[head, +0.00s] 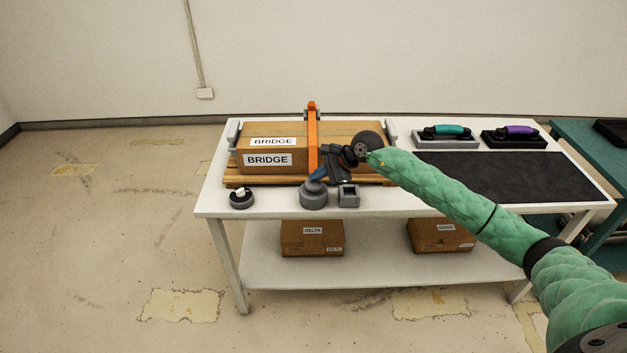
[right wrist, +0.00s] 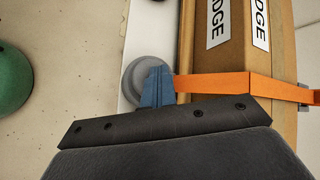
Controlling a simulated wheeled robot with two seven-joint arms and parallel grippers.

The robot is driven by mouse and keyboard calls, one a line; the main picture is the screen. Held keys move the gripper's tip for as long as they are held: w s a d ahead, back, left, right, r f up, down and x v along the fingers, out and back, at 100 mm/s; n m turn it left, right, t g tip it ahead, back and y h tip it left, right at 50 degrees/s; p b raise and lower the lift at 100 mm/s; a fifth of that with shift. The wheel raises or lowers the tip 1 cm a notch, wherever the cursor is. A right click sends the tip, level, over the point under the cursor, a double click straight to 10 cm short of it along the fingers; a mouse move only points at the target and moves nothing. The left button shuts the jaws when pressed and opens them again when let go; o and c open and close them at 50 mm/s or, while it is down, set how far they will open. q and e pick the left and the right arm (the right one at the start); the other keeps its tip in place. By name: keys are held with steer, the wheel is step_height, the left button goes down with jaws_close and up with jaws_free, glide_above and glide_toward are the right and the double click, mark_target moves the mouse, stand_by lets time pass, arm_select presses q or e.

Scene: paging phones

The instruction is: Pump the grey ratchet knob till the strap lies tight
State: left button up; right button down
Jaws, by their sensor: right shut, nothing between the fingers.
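The grey ratchet knob (head: 313,195) stands at the table's front edge, before the box marked BRIDGE (head: 290,161). It also shows in the right wrist view (right wrist: 137,82), partly behind my fingers. An orange strap (head: 312,135) runs over the box towards the knob; in the right wrist view the strap (right wrist: 212,86) looks straight along its near stretch. I cannot tell how tight it lies. My right gripper (head: 317,175) is shut and empty, its blue fingertips (right wrist: 157,84) at the knob's top. Whether they touch it is unclear. My left gripper is out of view.
A grey square holder (head: 348,196) stands close right of the knob, and a round dark holder (head: 241,198) to its left. A black mat (head: 510,177) lies at right. Teal-handled (head: 447,130) and purple-handled (head: 515,132) tools sit behind it. Boxes stand on the lower shelf (head: 375,268).

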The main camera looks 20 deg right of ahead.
mark_target(317, 182)
steer(key=shift+r, duration=1)
steer(key=shift+r, duration=0.15)
step_height(317, 182, up, 5)
steer(key=shift+f, duration=0.1)
stand_by(0.8)
